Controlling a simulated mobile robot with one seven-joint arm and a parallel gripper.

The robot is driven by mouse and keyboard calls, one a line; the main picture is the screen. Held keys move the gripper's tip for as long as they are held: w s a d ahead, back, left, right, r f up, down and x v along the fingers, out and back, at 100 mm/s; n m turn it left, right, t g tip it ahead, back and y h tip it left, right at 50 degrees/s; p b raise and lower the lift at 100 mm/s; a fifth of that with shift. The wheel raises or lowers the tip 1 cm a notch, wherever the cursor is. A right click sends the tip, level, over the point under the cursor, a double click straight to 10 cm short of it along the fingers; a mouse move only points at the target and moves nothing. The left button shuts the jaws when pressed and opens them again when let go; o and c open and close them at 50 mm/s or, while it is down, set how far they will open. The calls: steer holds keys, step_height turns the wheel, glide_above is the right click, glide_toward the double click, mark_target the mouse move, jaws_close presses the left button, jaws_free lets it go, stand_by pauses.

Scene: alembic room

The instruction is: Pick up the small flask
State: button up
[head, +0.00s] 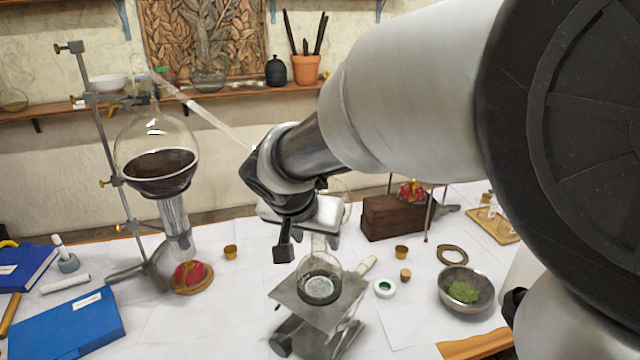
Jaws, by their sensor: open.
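The small flask (320,286) is clear glass with a round body and a pale grey content at its bottom. It stands upright on the square metal plate of a lab jack (345,308). My gripper (307,247) is open above it, with its jaws pointing down near the flask's neck. One finger shows to the left of the neck. Whether the neck is between the fingers, and whether anything touches, I cannot tell from this view. My arm comes in from the upper right.
A large round flask of dark liquid (158,172) hangs on a metal stand (118,185) at the left. A wooden block (392,217), a metal bowl with green matter (481,304) and small cups surround the jack. Blue books (70,325) lie at front left.

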mark_target(319, 241)
steer(key=shift+w+r+x, duration=0.1)
steer(key=shift+w+x, duration=0.05)
steer(key=shift+x, duration=0.75)
steer(key=shift+w+r+x, duration=0.1)
steer(key=shift+w+x, duration=0.05)
steer(key=shift+x, duration=0.8)
steer(key=shift+w+r+x, duration=0.1)
steer(key=shift+w+x, duration=0.05)
steer(key=shift+x, duration=0.75)
jaws_close()
